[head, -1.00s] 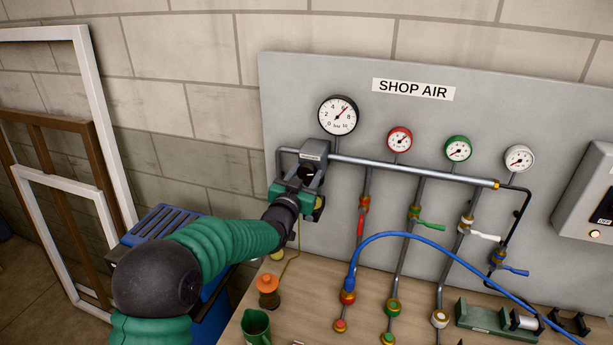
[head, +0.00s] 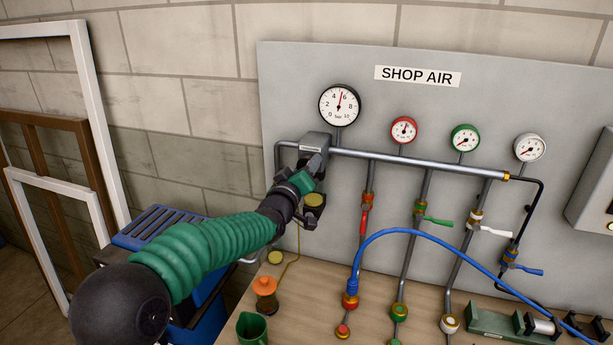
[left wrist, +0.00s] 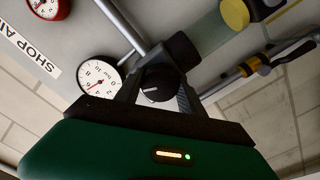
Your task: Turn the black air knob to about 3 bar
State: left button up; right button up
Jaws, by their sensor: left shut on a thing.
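The black air knob (left wrist: 160,82) with a pale mark sits between the fingers of my left gripper in the left wrist view. My left gripper (head: 314,170) is shut on it, just under the grey regulator block (head: 314,141); in the head view the gripper hides the knob. The large white bar gauge (head: 340,104) is above and to the right of the gripper. Its red needle points slightly right of straight up, between 5 and 6. The gauge also shows in the left wrist view (left wrist: 98,77). My right gripper is not in view.
Red (head: 404,130), green (head: 464,138) and white (head: 529,148) small gauges sit along the panel to the right. Below them are pipes with coloured valves and a blue hose (head: 420,233). An orange-topped jar (head: 265,287) and green mug (head: 251,328) stand on the bench.

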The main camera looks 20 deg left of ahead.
pick_arm(q)
jog(key=shift+f+n+b, duration=0.2)
jog(key=shift+n+b, duration=0.55)
jog(key=shift+n, duration=0.35)
jog(key=shift+f+n+b, duration=0.2)
jog(key=shift+n+b, duration=0.5)
jog(key=shift+n, duration=0.4)
jog(key=o, duration=1.1)
jog(key=shift+o, duration=1.2)
jog(key=shift+r, duration=0.2)
jog(key=shift+s+a, duration=0.1)
